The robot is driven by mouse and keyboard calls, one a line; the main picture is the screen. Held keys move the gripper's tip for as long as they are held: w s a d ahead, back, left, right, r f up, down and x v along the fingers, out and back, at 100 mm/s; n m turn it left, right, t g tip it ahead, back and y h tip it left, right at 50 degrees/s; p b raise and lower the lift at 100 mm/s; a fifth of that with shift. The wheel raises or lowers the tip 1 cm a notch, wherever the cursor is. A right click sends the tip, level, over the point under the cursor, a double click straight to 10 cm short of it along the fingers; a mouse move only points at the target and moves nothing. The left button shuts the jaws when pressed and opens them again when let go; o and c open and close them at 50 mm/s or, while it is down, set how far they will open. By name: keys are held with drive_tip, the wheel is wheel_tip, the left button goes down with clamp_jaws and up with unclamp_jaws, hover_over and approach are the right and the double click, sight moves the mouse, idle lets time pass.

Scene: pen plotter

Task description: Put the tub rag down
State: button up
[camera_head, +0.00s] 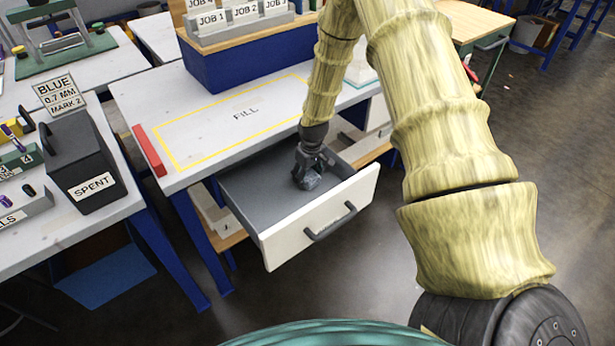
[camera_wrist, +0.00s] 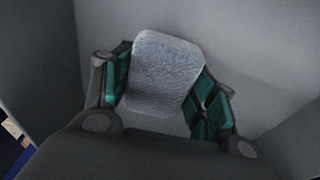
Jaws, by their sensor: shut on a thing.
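The rag (camera_wrist: 165,72) is a grey, textured, rounded bundle between the green-padded fingers of my gripper (camera_wrist: 160,95) in the wrist view. My gripper is shut on it. In the head view, my gripper (camera_head: 310,172) reaches down into an open drawer (camera_head: 319,220) with a white front and grey inside. The rag (camera_head: 309,181) shows there as a small grey lump at the fingertips, low in the drawer. I cannot tell whether it touches the drawer floor.
The drawer is under a table (camera_head: 190,105) with a yellow-outlined FILL area, which is bare. A red block (camera_head: 149,150) lies at its left edge. A blue rack (camera_head: 240,65) with JOB labels stands behind. A black SPENT bin (camera_head: 85,165) stands on the left bench. The drawer floor around the rag looks clear.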

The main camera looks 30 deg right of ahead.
sight(310, 176)
drive_tip(key=shift+f, duration=0.4)
drive_tip(key=o, duration=1)
drive_tip(key=shift+f, duration=0.15)
drive_tip(key=shift+s+r, duration=0.25)
drive_tip(key=shift+r, duration=1.8)
drive_tip(key=shift+s+r, duration=0.2)
drive_tip(key=shift+r, duration=1.85)
drive_tip(key=shift+s+r, duration=0.25)
drive_tip(key=shift+r, duration=1.8)
